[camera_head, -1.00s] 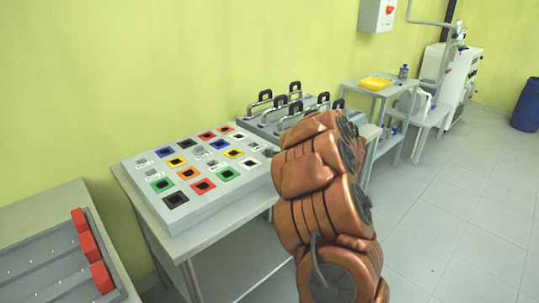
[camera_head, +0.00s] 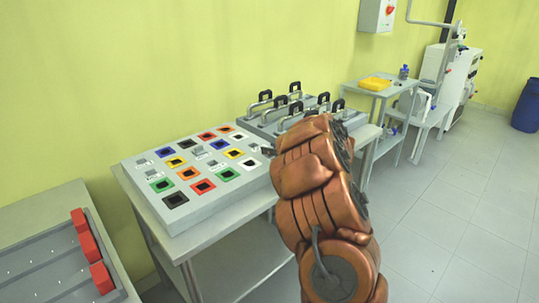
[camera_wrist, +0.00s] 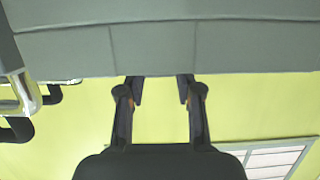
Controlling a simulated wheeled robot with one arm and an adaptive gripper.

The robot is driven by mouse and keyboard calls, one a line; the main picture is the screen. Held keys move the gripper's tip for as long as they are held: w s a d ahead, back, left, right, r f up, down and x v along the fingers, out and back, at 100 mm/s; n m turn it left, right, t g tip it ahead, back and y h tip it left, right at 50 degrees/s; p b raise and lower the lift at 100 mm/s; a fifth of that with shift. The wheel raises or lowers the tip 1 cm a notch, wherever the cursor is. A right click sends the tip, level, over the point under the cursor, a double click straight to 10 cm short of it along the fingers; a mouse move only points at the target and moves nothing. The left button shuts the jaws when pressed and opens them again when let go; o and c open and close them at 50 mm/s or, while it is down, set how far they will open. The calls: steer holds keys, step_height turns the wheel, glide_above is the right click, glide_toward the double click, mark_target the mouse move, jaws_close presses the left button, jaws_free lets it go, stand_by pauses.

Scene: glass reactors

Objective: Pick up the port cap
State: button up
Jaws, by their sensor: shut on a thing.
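In the wrist view the two dark fingers of my gripper (camera_wrist: 164,92) stand apart, with their tips against the edge of a large grey faceted thing. I take this to be the port cap (camera_wrist: 160,48); it fills the top of the view, and its far side is out of frame. My gripper is shut on it. In the head view my copper arm hides most of the gripper and the held thing; only a small dark tip (camera_head: 267,151) shows at the arm's left.
A panel with coloured square sockets (camera_head: 176,213) lies on the table left of my arm. Behind my arm is a grey rack with black-topped handles (camera_head: 295,88). Red blocks (camera_head: 101,277) stand at lower left. A yellow tray (camera_head: 375,83) is farther back.

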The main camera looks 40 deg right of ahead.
jaws_close()
steer(key=shift+r, duration=0.1)
